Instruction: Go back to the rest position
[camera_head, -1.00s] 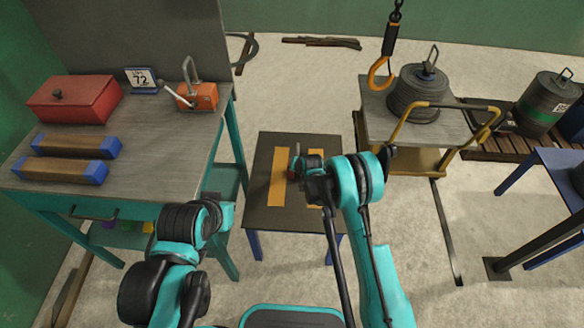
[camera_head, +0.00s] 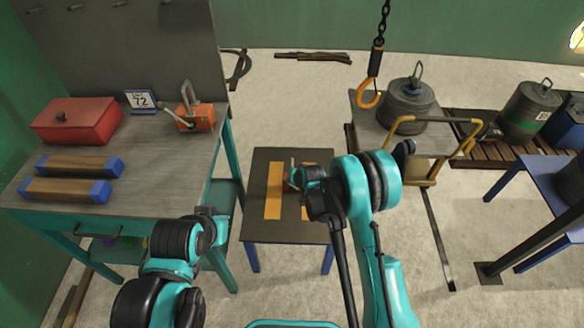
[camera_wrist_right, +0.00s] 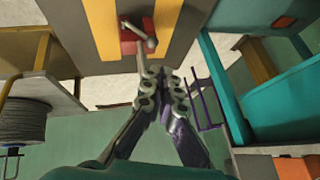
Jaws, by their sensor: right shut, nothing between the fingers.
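In the right wrist view my right gripper (camera_wrist_right: 163,76) points at a low dark table and is shut, with nothing between its fingers. A red block with a grey lever (camera_wrist_right: 136,42) lies just past the fingertips, seemingly apart from them. In the head view my right arm reaches over the small table (camera_head: 262,233), and its wrist hides the gripper. A bit of the red block (camera_head: 289,184) shows beside the wrist, between two yellow strips (camera_head: 273,192).
On the left, a workbench (camera_head: 160,160) carries a red box (camera_head: 77,121), two wooden bars, a 72 sign and an orange clamp-like device (camera_head: 193,117). A hook (camera_head: 369,93) hangs near a grey weight (camera_head: 410,107) on a yellow-handled cart (camera_head: 365,130). A blue-legged stand is at right.

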